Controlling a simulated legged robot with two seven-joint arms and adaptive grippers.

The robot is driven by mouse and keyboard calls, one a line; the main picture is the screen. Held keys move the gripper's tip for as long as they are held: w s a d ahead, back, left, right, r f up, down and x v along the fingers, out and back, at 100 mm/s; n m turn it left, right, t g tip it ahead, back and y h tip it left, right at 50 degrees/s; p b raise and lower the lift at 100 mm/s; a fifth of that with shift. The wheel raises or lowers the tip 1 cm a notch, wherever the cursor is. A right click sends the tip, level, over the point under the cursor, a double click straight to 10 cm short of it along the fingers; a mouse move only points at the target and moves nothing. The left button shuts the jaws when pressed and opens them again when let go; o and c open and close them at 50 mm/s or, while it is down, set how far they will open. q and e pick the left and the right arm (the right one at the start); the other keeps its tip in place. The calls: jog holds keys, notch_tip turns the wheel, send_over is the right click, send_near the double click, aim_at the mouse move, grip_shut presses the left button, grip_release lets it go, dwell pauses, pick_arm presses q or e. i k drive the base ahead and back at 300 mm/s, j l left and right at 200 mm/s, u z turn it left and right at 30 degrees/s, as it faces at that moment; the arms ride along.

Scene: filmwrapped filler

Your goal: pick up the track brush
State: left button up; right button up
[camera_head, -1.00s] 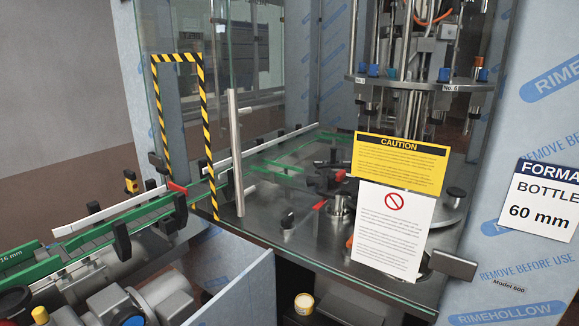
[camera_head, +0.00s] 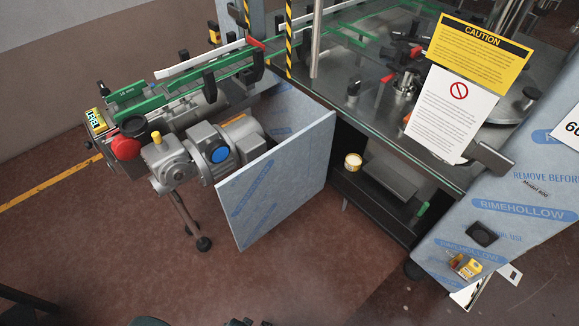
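I cannot pick out the track brush for certain. A small green-and-dark item (camera_head: 420,212) lies at the right end of the open lower compartment of the machine; it is too small to tell what it is. Neither gripper can be made out. Dark shapes at the bottom edge are cut off, and I cannot tell what they are.
A wrapped door panel (camera_head: 275,185) stands open beside the compartment, which holds a yellow-and-white tub (camera_head: 353,162) and a grey box (camera_head: 391,180). The conveyor (camera_head: 180,100) with its motor (camera_head: 205,150) is at left. A yellow device (camera_head: 466,266) is at lower right. Floor in front is clear.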

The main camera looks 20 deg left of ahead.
aim_at(422, 209)
jog(key=j+z, duration=0.25)
jog(key=z, duration=0.25)
jog(key=j+z, duration=0.3)
jog(key=z, duration=0.15)
jog(key=k+j+z, duration=0.1)
jog(key=j, duration=0.35)
jog(key=k+j+z, duration=0.1)
jog(key=j, duration=0.35)
jog(key=k+j+z, duration=0.15)
jog(key=j, duration=0.25)
jog(key=k+j+z, duration=0.1)
jog(key=j, duration=0.3)
jog(key=k+j+z, duration=0.1)
jog(key=k+j, duration=0.15)
jog(key=j, duration=0.15)
jog(key=k+j+z, duration=0.1)
jog(key=j, duration=0.3)
jog(key=k+j, duration=0.2)
jog(key=j, duration=0.15)
jog(key=k+j, duration=0.2)
jog(key=j, duration=0.15)
jog(key=i+l, duration=0.25)
jog(key=l, duration=0.2)
jog(key=i+l, duration=0.25)
jog(key=l, duration=0.15)
jog(key=i+l, duration=0.25)
jog(key=l, duration=0.2)
jog(key=i+l, duration=0.2)
jog(key=l, duration=0.25)
